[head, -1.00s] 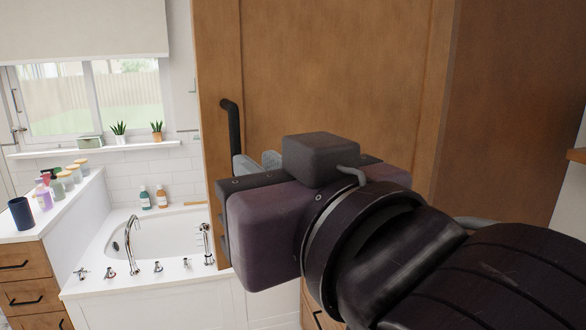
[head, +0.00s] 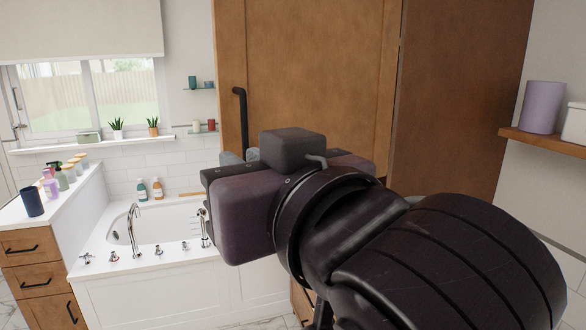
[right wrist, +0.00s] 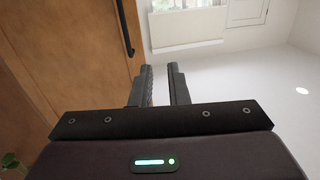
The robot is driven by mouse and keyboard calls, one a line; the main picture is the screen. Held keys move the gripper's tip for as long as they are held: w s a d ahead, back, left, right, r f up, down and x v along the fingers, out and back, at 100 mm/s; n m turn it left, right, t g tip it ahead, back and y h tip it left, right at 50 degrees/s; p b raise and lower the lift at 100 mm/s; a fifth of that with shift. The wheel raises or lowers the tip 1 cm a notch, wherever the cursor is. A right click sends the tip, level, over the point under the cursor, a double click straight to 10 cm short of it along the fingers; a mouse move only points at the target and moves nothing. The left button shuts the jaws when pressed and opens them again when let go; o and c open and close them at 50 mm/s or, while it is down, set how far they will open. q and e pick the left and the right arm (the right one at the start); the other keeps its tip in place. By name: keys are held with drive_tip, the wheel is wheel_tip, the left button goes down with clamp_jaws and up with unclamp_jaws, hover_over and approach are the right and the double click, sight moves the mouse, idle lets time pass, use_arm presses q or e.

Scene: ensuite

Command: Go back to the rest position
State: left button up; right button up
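My right gripper (head: 242,156) is in front of a tall wooden cabinet (head: 320,70), low and near its black bar handle (head: 240,120). Its body and wrist hide most of the fingers in the head view. In the right wrist view the two dark fingers (right wrist: 159,78) stand parallel with a narrow gap and nothing between them. The handle (right wrist: 124,28) shows there to the left of the fingers, apart from them. My left gripper is not in view.
A white bathtub (head: 150,285) with chrome taps is at the left. A drawer unit (head: 30,262) with bottles and a dark cup (head: 33,201) stands beside it. A wooden shelf (head: 550,143) with a purple canister (head: 542,107) is on the right wall.

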drive_tip(key=w+f+m+g+h, duration=0.3)
drive_tip(key=w+f+h, duration=0.1)
drive_tip(key=w+f, duration=1.9)
drive_tip(key=w+d+f+g+h, duration=0.15)
drive_tip(key=d+f, duration=0.25)
drive_tip(key=f, duration=1.4)
drive_tip(key=s+d+f+g+h, duration=0.1)
drive_tip(key=d+f+g, duration=0.25)
drive_tip(key=f, duration=1.55)
drive_tip(key=s+d+f+g, duration=0.1)
drive_tip(key=s+d+f, duration=0.2)
drive_tip(key=s+f, duration=0.35)
drive_tip(key=s+d+f+g+h, duration=0.1)
drive_tip(key=s+d+f, duration=0.25)
drive_tip(key=f, duration=0.65)
drive_tip(key=s+d+f+g, duration=0.1)
drive_tip(key=s+d+f, duration=0.2)
drive_tip(key=s+f, duration=0.4)
drive_tip(key=s+d+f+g, duration=0.1)
drive_tip(key=s+d+f, duration=0.2)
drive_tip(key=s, duration=0.8)
drive_tip(key=s+d+f+g+h, duration=0.1)
drive_tip(key=s+d+f, duration=0.2)
drive_tip(key=s+f, duration=0.5)
drive_tip(key=s+d+f+g, duration=0.1)
drive_tip(key=s+d+f, duration=0.3)
drive_tip(key=s, duration=1)
drive_tip(key=shift+s+f+m, duration=0.15)
drive_tip(key=shift+f+m, duration=0.15)
drive_tip(key=shift+f, duration=0.35)
